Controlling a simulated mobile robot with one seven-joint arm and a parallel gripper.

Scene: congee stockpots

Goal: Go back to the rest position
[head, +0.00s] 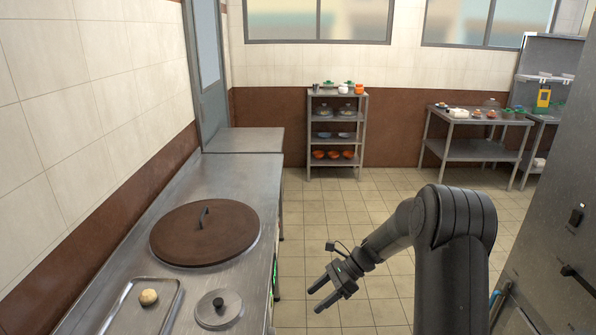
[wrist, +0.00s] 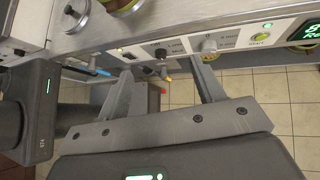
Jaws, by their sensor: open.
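My gripper (head: 331,284) is in the lower middle of the head view, over the tiled floor and to the right of the steel counter. Its two fingers are apart with nothing between them. In the wrist view my gripper (wrist: 168,85) is also open and empty, pointing towards a control panel (wrist: 185,52) with knobs and a lit green display on the counter front. My arm reaches in from the lower right of the head view.
The counter (head: 200,180) holds a large brown lid (head: 190,240), a small steel lid (head: 218,308) and a tray (head: 172,315) with a round pale item (head: 148,297). A shelf rack (head: 337,128) and table (head: 470,150) stand at the back. The floor (head: 320,215) between is clear.

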